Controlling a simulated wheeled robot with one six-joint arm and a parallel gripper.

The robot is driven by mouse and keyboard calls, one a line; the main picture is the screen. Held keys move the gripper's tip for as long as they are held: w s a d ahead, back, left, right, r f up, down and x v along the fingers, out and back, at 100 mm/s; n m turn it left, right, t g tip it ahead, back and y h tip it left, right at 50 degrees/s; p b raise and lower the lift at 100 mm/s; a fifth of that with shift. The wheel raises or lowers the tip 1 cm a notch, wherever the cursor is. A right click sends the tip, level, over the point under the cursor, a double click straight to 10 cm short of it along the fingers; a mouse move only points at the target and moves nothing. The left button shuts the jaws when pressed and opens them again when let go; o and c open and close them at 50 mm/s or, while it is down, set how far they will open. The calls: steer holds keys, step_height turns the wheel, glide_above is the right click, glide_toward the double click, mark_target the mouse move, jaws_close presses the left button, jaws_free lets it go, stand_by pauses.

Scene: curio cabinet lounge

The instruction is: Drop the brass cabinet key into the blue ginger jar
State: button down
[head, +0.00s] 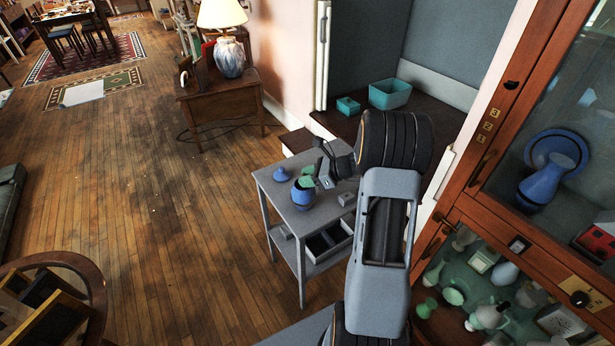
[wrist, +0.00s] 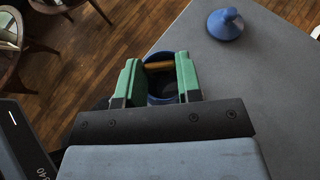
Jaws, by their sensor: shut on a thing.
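The blue ginger jar (head: 304,199) stands open on a grey side table (head: 334,212). Its dark mouth and blue rim (wrist: 160,98) show between my fingers in the wrist view. My gripper (head: 307,182), with green fingers, is over the jar's mouth, pointing down. The brass cabinet key (wrist: 159,66) spans the gap between the two fingers in the wrist view, and they are shut on it. The key is hidden in the head view. I cannot tell how deep it is relative to the rim. The jar's blue lid (head: 281,174) lies on the table apart from the jar.
A divided tray (head: 329,241) is on the shelf below. The glass-fronted cabinet (head: 470,215) stands close on the right. A wooden lamp table (head: 221,103) is behind; open floor lies left.

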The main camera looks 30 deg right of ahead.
steer(key=c, duration=0.7)
jaws_free()
steer(key=v, duration=1.3)
steer(key=shift+s+d+r, duration=0.1)
steer(key=shift+s+d, duration=0.15)
steer(key=shift+d, duration=0.1)
steer(key=s+a+f+n+g+h+p, duration=0.2)
steer(key=s+a+n+g+h, duration=0.2)
steer(key=s+a+n+g, duration=0.55)
steer(key=s+a+r+n+t+h+p, duration=0.1)
steer(key=a+r+n, duration=0.3)
steer(key=n, duration=0.1)
steer(key=s+a+r+n+t+h+p, duration=0.1)
steer(key=a+r+n+t+h, duration=0.1)
steer(key=a+r+n, duration=0.2)
steer(key=s+a+r+n+t+h+p, duration=0.1)
steer(key=s+a+r+n+t+h, duration=0.1)
steer(key=a+r+n, duration=0.2)
steer(key=shift+s+n+t+p, duration=0.1)
steer(key=shift+n+t+p, duration=0.2)
steer(key=shift+n, duration=1.35)
